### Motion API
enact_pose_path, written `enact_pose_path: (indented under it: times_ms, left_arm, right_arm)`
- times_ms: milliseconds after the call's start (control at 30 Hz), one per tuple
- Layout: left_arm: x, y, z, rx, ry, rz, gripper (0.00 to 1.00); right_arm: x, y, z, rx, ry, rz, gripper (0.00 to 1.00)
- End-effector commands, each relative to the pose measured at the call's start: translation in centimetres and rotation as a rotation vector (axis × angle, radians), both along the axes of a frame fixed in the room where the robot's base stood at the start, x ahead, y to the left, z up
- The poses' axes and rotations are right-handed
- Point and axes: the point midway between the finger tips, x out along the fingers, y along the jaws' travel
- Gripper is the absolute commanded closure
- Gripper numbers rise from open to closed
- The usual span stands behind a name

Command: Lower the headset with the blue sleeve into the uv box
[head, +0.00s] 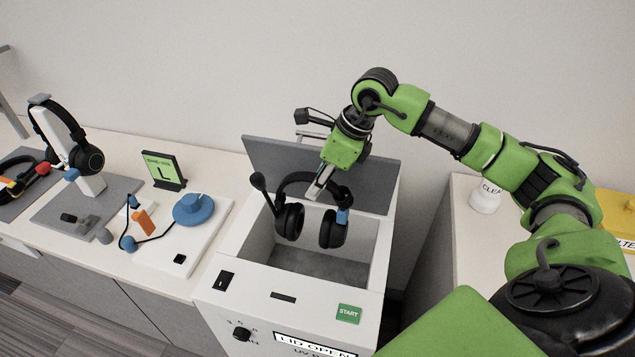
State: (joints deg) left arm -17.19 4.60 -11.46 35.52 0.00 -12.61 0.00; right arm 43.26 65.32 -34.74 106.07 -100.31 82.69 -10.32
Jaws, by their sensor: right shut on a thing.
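The black headset with the blue sleeve (290,220) hangs upright in the mouth of the uv box, its ear cups down and apart from the box floor. The blue sleeve (342,216) is on its right side, and a microphone boom sticks up at its left. My right gripper (318,188) is shut on the headband from above. The uv box (238,277) is white with a grey lid (265,157) standing open at the back; its front label reads "LID OPEN". My left gripper is not in view.
A green START button (348,313) is on the box's front top edge. A white container (486,197) stands right.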

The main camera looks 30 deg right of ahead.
Motion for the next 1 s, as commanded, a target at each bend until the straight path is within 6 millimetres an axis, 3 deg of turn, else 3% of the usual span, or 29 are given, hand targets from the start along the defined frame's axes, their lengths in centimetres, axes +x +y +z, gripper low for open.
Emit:
enact_pose_path:
  times_ms: [1000]
  left_arm:
    - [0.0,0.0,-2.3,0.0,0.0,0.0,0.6]
  right_arm:
    - [0.0,0.0,-2.6,0.0,-0.001,0.0,1.0]
